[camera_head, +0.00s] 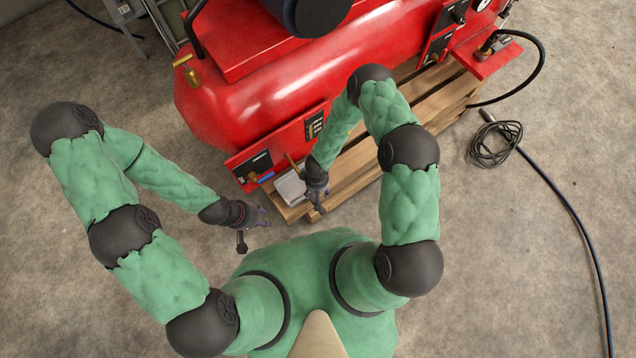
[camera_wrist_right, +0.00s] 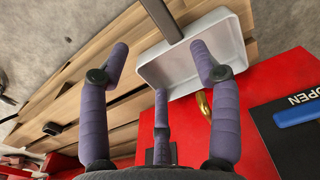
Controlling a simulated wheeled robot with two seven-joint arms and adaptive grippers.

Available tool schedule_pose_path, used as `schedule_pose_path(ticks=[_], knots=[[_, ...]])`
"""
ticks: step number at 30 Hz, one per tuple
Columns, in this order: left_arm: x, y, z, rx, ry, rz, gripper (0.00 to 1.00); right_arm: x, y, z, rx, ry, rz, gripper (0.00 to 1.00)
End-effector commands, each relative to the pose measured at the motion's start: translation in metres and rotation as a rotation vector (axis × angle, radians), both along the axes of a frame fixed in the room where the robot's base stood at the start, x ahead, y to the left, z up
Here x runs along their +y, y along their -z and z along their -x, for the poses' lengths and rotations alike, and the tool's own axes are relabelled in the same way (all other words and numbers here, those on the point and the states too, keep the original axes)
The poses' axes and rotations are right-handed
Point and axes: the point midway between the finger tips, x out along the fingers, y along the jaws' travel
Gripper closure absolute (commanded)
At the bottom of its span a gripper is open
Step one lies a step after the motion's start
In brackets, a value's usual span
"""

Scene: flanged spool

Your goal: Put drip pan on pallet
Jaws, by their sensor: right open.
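The drip pan (camera_wrist_right: 190,62) is a shallow, pale metal tray. In the head view the pan (camera_head: 289,188) shows at the left end of the wooden pallet (camera_head: 352,181), partly behind my right gripper (camera_head: 317,197). In the right wrist view it overlaps the pallet boards (camera_wrist_right: 62,88); I cannot tell if it rests on them. My right gripper (camera_wrist_right: 160,85) is open, its purple fingers apart and close to the pan, with no clear grip on it. My left gripper (camera_head: 256,221) hangs empty left of the pan; its finger opening is too small to judge.
A large red compressor tank (camera_head: 270,85) stands on the pallet, with a low red panel (camera_head: 283,146) near the pan. A coiled black hose (camera_head: 493,150) lies on the floor at right. A ladder (camera_head: 165,20) stands at the back left. Concrete floor (camera_head: 520,260) is open at right.

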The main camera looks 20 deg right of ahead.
Motion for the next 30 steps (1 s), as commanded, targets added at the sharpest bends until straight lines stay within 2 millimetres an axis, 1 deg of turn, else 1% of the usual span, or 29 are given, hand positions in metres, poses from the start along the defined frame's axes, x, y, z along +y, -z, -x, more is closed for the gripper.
schedule_pose_path(ticks=[4,8,11,15,19,21,24,30], knots=[[0.000,0.000,0.000,0.000,0.000,0.000,0.60,-0.005,-0.023,0.006,-0.021,0.080,-0.034,0.37],[0.000,0.000,0.000,0.000,0.000,0.000,0.60,-0.006,-0.051,0.018,-0.032,0.178,-0.091,0.37],[0.000,0.000,0.000,0.000,0.000,0.000,0.60,-0.005,-0.074,0.031,-0.031,0.257,-0.143,0.37],[0.000,0.000,0.000,0.000,0.000,0.000,0.60,0.000,-0.106,0.054,-0.009,0.367,-0.221,0.37],[0.000,0.000,0.000,0.000,0.000,0.000,0.60,0.006,-0.132,0.075,0.024,0.450,-0.282,0.37],[0.000,0.000,0.000,0.000,0.000,0.000,0.60,0.009,-0.141,0.084,0.041,0.482,-0.306,0.37],[0.000,0.000,0.000,0.000,0.000,0.000,0.60,0.012,-0.150,0.093,0.059,0.511,-0.327,0.37],[0.000,0.000,0.000,0.000,0.000,0.000,0.60,0.014,-0.154,0.097,0.068,0.527,-0.337,0.37]])
